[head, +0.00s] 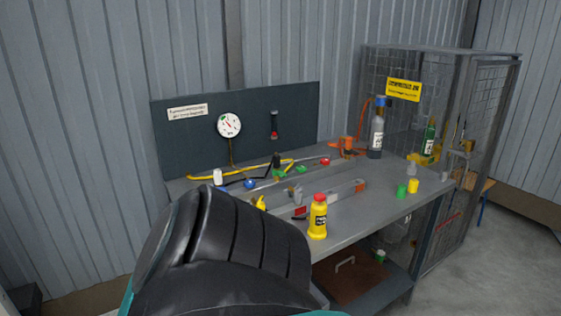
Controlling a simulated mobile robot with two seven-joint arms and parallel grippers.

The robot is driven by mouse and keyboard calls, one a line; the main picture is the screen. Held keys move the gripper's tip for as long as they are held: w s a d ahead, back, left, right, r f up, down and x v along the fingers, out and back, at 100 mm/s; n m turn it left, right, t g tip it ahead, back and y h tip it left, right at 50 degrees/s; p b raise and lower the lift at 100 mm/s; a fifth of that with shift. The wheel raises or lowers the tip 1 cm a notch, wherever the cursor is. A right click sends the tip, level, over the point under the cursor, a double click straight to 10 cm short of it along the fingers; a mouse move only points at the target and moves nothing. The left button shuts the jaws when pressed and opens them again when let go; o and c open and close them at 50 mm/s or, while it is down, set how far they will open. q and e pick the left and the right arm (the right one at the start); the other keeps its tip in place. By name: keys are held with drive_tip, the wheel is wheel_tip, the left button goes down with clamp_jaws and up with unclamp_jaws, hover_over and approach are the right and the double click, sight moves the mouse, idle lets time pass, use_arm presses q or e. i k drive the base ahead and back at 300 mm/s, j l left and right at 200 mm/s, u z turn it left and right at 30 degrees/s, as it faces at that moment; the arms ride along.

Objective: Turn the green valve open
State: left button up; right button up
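Two small green pieces lie among pipes and fittings on the grey workbench (385,204): one green piece (300,169) is by the yellow hose and another green piece (281,178) is just left of it. One of them may be the green valve's handle; they are too small to tell which, or how it is turned. A blue knob (250,184) and a red knob (325,161) sit on the same pipework. Neither of my grippers is in view. A large dark part, probably of my own arm, covers the lower left and hides the bench's near left side.
A yellow bottle (318,219) stands near the bench's front edge. A panel with a gauge (229,125) rises behind; a wire cage (496,150) stands at right.

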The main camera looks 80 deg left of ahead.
sight(300, 168)
drive_tip(key=i+j+u, duration=0.1)
drive_tip(key=i+u, duration=0.2)
drive_tip(key=i, duration=0.3)
drive_tip(key=i+u, duration=0.25)
drive_tip(key=i, duration=0.35)
drive_tip(key=i+l+u, duration=0.15)
drive_tip(key=i, duration=0.4)
drive_tip(key=i+l+u, duration=0.1)
drive_tip(key=i, duration=0.45)
drive_tip(key=u, duration=1.5)
